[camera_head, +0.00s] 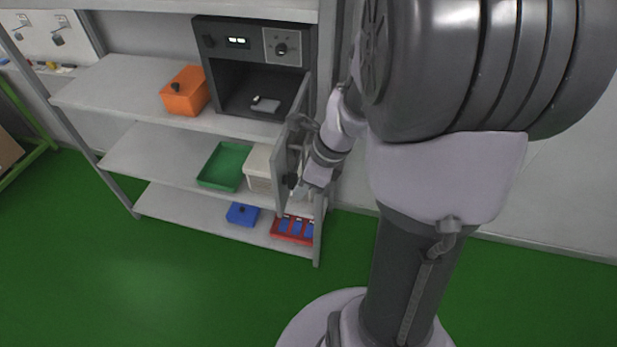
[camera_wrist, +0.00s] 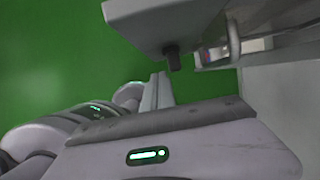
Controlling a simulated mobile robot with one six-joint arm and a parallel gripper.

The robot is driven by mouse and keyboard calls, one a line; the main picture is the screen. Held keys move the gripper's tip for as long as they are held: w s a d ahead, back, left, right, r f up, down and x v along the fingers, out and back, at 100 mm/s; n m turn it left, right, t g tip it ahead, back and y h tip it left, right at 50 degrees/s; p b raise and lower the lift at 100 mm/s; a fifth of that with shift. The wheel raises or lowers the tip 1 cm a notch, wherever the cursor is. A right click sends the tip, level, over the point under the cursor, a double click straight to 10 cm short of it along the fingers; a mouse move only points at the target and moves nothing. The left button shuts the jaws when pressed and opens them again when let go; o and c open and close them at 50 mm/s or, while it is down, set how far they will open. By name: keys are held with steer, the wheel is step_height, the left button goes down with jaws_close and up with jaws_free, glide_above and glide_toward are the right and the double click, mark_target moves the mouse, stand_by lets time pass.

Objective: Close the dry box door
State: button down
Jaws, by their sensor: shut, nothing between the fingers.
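The dry box (camera_head: 224,62) is a dark grey cabinet on the upper shelf, with a small lit display and a knob panel. Its front is open, and a pale item with a dark part (camera_head: 265,104) lies inside. The door (camera_head: 281,165) is swung wide open from the box's right side, out past the shelf edge. My gripper (camera_head: 297,190) is at the door's right side, near its outer end; contact cannot be told. In the wrist view my gripper (camera_wrist: 156,92) is shut and empty, below a grey panel with a dark knob (camera_wrist: 172,56), probably the door.
An orange bin (camera_head: 185,92) stands left of the dry box. Lower shelves hold a green tray (camera_head: 222,165), a pale box (camera_head: 258,165), a blue bin (camera_head: 242,214) and a red tray (camera_head: 290,238). Shelf edges and a post (camera_head: 318,225) are close to my arm. Green floor in front is clear.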

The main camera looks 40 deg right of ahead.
steer(key=shift+w+a+r, duration=0.1)
steer(key=shift+w+a, duration=0.75)
steer(key=shift+w, duration=0.05)
steer(key=shift+w+a, duration=0.1)
